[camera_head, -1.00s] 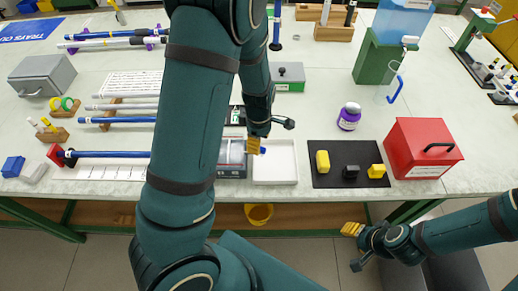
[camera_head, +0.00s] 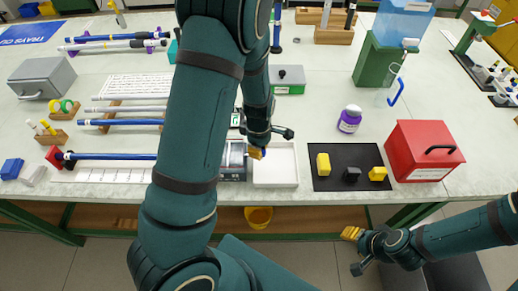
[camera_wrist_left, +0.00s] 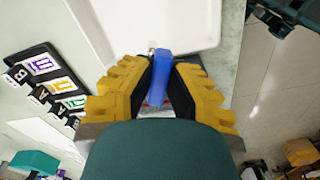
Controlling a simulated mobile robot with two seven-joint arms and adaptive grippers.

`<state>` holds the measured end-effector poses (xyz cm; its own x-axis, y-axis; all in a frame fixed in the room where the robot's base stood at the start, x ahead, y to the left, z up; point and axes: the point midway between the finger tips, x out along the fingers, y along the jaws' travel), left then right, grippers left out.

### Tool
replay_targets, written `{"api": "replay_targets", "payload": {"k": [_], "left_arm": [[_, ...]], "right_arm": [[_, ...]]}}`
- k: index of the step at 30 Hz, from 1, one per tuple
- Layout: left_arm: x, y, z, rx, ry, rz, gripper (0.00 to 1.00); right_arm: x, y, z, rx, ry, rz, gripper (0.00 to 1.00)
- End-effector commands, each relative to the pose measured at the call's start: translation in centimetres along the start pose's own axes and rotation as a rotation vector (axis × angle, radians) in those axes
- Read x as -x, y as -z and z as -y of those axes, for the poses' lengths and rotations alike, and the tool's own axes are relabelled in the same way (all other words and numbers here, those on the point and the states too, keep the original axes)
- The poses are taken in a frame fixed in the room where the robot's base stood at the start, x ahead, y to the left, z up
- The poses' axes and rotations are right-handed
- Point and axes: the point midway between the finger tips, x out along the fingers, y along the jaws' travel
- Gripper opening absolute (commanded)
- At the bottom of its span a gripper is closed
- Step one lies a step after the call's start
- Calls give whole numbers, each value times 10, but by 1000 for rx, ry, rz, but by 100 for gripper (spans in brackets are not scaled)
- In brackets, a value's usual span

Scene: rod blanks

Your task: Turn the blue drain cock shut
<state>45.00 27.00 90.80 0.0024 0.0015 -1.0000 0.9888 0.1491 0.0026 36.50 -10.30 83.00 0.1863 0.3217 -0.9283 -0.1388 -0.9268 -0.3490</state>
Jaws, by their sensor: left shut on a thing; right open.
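The blue drain cock (camera_wrist_left: 163,66) shows in the left wrist view as a blue lever at the edge of a white tray (camera_wrist_left: 196,40). My left gripper (camera_wrist_left: 157,85) is shut on it, with yellow-padded fingers on both sides. In the head view my left gripper (camera_head: 257,152) is at the left part of the white tray (camera_head: 290,180), with only a little blue of the cock showing beside it. The cock's base is mostly hidden. My right gripper (camera_head: 353,250) is open and empty in front of the table's front edge.
A black mat (camera_head: 334,184) with yellow and dark blocks lies right of the tray, then a red box (camera_head: 424,150). A purple-labelled bottle (camera_head: 349,120) stands behind. Blue rods (camera_head: 110,156) lie at left. A yellow bucket (camera_head: 259,217) is below the table.

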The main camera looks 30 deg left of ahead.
Motion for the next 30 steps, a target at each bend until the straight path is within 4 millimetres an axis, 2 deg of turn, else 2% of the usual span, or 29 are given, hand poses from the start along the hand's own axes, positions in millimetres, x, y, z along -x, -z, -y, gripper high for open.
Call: {"api": "replay_targets", "payload": {"k": [11,30], "left_arm": [[0,0,4,-124,4,1,0],[-1,3,13,-630,5,3,0]], "right_arm": [[4,0,1,0,1,0,47],[11,1,3,0,2,0,47]]}}
